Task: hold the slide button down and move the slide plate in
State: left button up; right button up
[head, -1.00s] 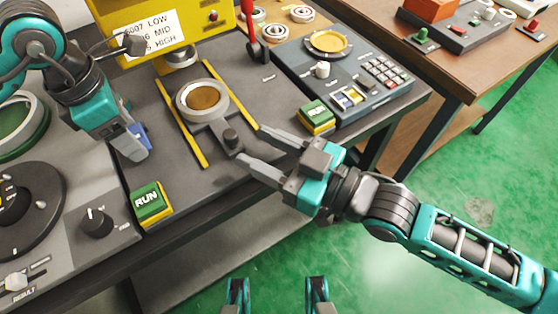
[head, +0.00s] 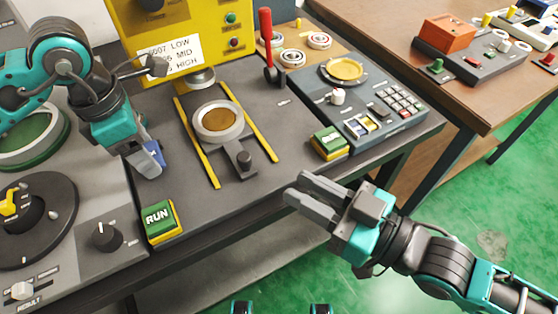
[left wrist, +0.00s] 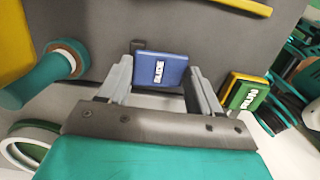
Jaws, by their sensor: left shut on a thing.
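The blue slide button (left wrist: 160,71) is between the finger ends of my left gripper (left wrist: 160,85) in the left wrist view. In the head view my left gripper (head: 148,160) is low over the bench, shut on the button (head: 152,152). The slide plate (head: 232,147) lies between two yellow rails, with a dark knob (head: 244,158) at its near end. A bearing ring (head: 218,121) with a brown centre sits on the plate.
The yellow machine (head: 185,35) stands behind the rails. A green RUN button (head: 160,218) is near the front edge, another green button (head: 329,141) to the right. A red lever (head: 267,40) and a keypad panel (head: 355,105) stand right of the rails.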

jog(key=m, duration=0.2)
jog(key=a+m, duration=0.1)
jog(key=m, duration=0.1)
jog(key=shift+w+r+t+h, duration=0.2)
jog(key=shift+r+t+h, duration=0.1)
jog(key=shift+r+h, duration=0.1)
jog(key=c, duration=0.3)
jog(key=shift+w+a+r+m, duration=0.1)
jog(key=shift+a+r+m, duration=0.05)
jog(key=shift+m, duration=1.05)
jog(key=shift+c, duration=0.8)
jog(key=shift+w+a+r+m+h, duration=0.1)
jog(key=shift+r+m+h, duration=0.1)
jog(key=shift+m+h, duration=0.65)
grip_shut()
jog(key=m+h, duration=0.2)
jog(key=m, duration=1)
send_near(234, 133)
jog(key=shift+n, duration=0.25)
jog(key=x, duration=0.6)
jog(key=shift+w+a+f, duration=0.15)
jog(key=shift+a, duration=0.05)
